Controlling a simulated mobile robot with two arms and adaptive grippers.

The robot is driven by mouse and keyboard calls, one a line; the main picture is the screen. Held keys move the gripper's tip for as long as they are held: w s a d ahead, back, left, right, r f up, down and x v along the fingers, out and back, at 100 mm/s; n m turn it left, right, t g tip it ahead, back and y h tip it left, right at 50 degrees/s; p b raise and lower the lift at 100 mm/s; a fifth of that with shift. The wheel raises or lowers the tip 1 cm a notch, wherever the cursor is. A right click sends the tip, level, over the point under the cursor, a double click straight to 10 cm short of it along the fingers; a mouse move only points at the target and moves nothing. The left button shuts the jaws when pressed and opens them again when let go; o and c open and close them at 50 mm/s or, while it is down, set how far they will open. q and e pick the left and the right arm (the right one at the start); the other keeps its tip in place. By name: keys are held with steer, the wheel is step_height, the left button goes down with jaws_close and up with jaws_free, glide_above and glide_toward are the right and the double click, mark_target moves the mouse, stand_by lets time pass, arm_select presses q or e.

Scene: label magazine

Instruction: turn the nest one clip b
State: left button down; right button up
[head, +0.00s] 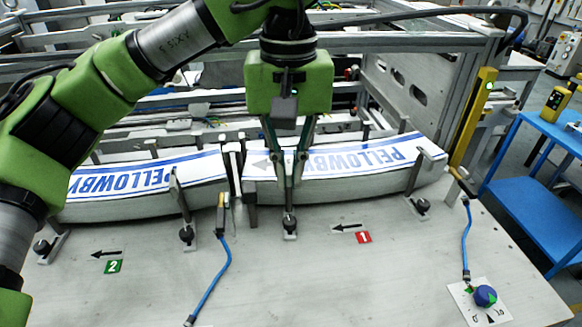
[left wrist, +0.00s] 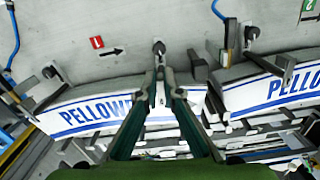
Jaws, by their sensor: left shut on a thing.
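Nest one, by the red "1" label (head: 363,237), holds a stack of white and blue PELLOWBY labels (head: 375,158); the stack also shows in the left wrist view (left wrist: 95,112). Two clips stand along its front edge: a right one (head: 417,192) and a middle one (head: 290,222) with a dark knob at its foot. No letter is readable on them. My left gripper (head: 288,183) points down over the front edge, its fingers shut on the upper part of the middle clip, whose foot shows in the left wrist view (left wrist: 159,48). The fingers hide the clip's top. My right gripper is out of view.
Nest two, by the green "2" label (head: 113,267), holds another label stack (head: 140,178) at the left. Blue hoses (head: 212,285) cross the pale deck. A blue knob (head: 485,296) sits at the front right. A yellow post (head: 474,120) stands at the right end.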

mark_target(288, 175)
arm_select(q)
steer(key=shift+r, duration=0.2)
steer(key=c, duration=2.2)
jaws_free()
steer(key=shift+f, duration=0.1)
step_height(288, 175, up, 12)
steer(key=shift+r, duration=0.1)
